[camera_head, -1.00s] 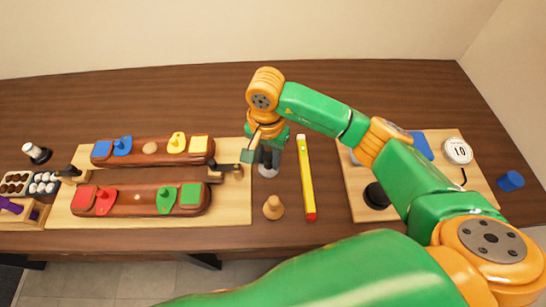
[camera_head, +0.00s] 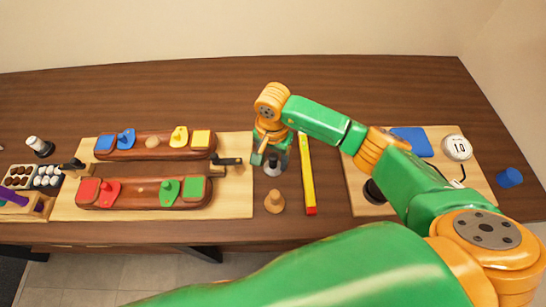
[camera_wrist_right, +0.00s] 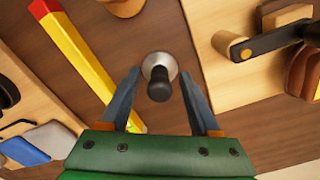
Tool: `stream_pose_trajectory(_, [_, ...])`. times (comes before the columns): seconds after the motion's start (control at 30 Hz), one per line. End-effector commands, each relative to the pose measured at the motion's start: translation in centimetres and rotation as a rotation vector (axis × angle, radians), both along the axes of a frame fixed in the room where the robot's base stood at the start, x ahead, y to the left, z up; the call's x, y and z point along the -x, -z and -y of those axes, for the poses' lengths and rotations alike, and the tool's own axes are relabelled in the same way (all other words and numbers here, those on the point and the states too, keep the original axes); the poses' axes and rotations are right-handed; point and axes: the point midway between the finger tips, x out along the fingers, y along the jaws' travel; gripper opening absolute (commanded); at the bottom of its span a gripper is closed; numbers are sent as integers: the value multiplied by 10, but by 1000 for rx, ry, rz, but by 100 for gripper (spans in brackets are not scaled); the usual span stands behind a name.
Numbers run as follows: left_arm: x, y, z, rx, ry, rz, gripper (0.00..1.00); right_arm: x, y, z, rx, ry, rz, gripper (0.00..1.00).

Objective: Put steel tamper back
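The steel tamper (camera_head: 274,169) stands on the bare table between the left board and the yellow-red level. In the right wrist view it has a shiny steel base and a black handle (camera_wrist_right: 159,87) pointing toward the camera. My right gripper (camera_head: 272,152) is above the tamper, partly hiding it in the head view. In the right wrist view the gripper (camera_wrist_right: 159,80) is open, with one finger on each side of the handle and visible gaps to both. My left gripper is not in view.
A wooden peg-like piece (camera_head: 274,202) stands just in front of the tamper. The yellow-red level (camera_head: 308,178) lies close on the right. The left board (camera_head: 232,205) carries two saddle blocks and clamps. The right board (camera_head: 360,205) holds a blue pad (camera_head: 411,142) and white dial (camera_head: 457,147).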

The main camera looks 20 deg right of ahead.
Motion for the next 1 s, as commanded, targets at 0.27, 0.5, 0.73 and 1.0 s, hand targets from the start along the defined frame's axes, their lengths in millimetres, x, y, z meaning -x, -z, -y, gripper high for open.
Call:
stream_pose_trajectory(0.27, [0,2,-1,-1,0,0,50,-2,-23,0,-1,0,5,63])
stream_pose_trajectory(0.5, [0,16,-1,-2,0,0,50,-1,-85,0,-1,0,6,63])
stream_pose_trajectory(0.73, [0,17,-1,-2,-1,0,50,0,-121,0,0,-1,1,63])
stream_pose_trajectory(1.0, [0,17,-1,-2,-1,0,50,0,-123,0,0,0,-1,63])
